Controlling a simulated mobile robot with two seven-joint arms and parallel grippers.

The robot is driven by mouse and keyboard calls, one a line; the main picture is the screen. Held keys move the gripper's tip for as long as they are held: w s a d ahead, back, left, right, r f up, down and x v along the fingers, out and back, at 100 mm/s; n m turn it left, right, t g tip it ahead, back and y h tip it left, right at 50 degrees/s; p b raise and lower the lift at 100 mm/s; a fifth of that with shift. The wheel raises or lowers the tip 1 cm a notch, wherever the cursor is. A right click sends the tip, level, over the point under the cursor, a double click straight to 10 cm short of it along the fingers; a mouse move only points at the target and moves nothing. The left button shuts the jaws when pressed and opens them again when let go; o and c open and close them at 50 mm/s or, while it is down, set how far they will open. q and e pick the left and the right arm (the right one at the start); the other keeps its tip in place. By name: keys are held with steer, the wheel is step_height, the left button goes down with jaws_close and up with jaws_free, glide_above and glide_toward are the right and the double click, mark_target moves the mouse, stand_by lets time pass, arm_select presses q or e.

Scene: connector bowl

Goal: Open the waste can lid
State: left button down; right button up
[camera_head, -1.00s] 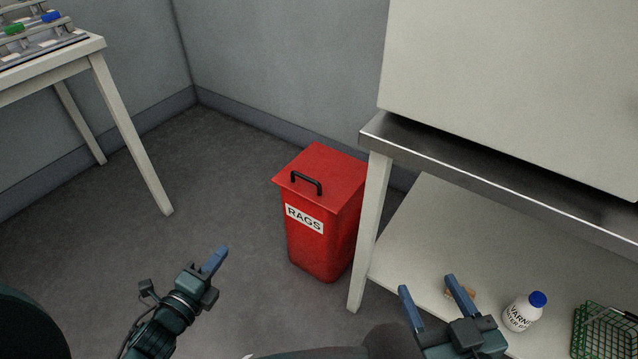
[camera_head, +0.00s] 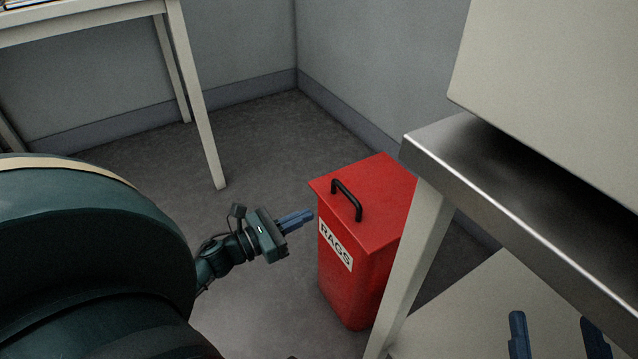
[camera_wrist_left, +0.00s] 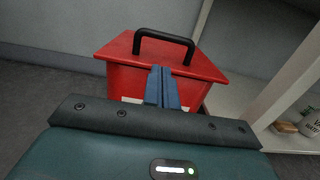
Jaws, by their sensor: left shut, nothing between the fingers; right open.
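The red waste can (camera_head: 352,275) stands on the floor with a label reading RAGS. Its red lid (camera_head: 383,200) is down and carries a black handle (camera_head: 346,200) near its front edge. My left gripper (camera_head: 310,214) is shut and empty, just left of the can, its fingertips close to the lid's front edge. In the left wrist view the blue fingers (camera_wrist_left: 162,88) are together in front of the can, below the handle (camera_wrist_left: 163,48); I cannot tell whether they touch it. My right gripper (camera_head: 556,335) is open at the lower right, its fingers apart and partly cut off by the frame.
A bench with a metal top edge (camera_head: 500,200) and a pale leg (camera_head: 415,270) stands close to the can's right. A white table leg (camera_head: 200,110) is at the back left. The floor (camera_head: 270,130) between them is clear.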

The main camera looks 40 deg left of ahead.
mark_target(333, 208)
arm_select(q)
steer(key=b+x, duration=0.1)
steer(key=x, duration=0.7)
steer(key=shift+w, duration=0.2)
arm_select(e)
steer(key=shift+w+d+r+n+t+y, duration=0.1)
steer(key=shift+w+r+n+t+y, duration=0.2)
steer(key=shift+r, duration=0.2)
steer(key=shift+w+r+n+t+y, duration=0.1)
steer(key=shift+r+n+t+y, duration=0.15)
steer(key=shift+r+y, duration=0.2)
